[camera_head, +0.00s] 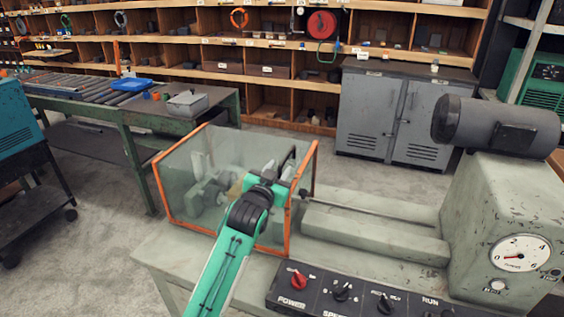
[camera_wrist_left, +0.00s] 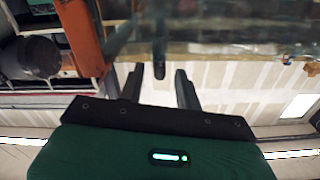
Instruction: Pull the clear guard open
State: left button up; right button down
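The clear guard (camera_head: 185,172) is a transparent box with orange edges, standing over the left end of a grey machine. My left gripper (camera_head: 284,166) is at the guard's right end, by its orange edge, and its arm crosses in front of the guard. In the left wrist view my left gripper (camera_wrist_left: 160,80) has its two dark fingers apart. A small dark bar (camera_wrist_left: 158,62) shows between and beyond them; I cannot tell whether it is part of the guard. The guard's orange edge (camera_wrist_left: 82,38) is at upper left there. My right gripper is not in view.
The machine's control panel (camera_head: 345,292) with knobs is at the front. A grey motor (camera_head: 495,125) and dial (camera_head: 520,253) are at the right. A thin rod (camera_head: 365,208) runs along the machine bed. A workbench (camera_head: 130,108) stands behind left.

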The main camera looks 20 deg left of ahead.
pick_arm(q)
jog(key=shift+w, duration=1.65)
jog(key=shift+d, duration=0.1)
grip_shut()
